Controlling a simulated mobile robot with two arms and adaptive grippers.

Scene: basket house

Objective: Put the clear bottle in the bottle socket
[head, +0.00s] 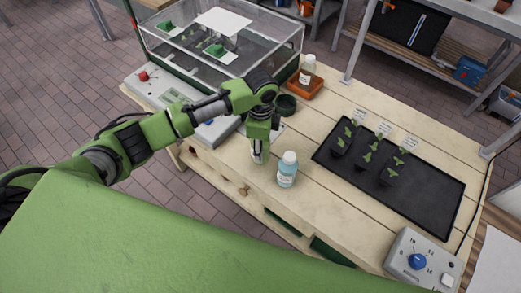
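A clear-looking bottle with a white cap (308,66) stands upright at an orange square holder (301,90) near the bench's back edge. I cannot tell how deep it sits. A bottle of light blue liquid with a white cap (287,176) stands upright on the bench near its front edge. My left gripper (258,157) points down just left of the blue-liquid bottle, apart from the orange holder. Something pale shows at its fingertips; I cannot tell whether it is held or part of the gripper. My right gripper is out of view.
A black tray (425,190) with seedlings lies to the right. A grey dial box (421,262) stands front right. A clear-walled case (255,62) stands back left. Bare bench surrounds the blue-liquid bottle.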

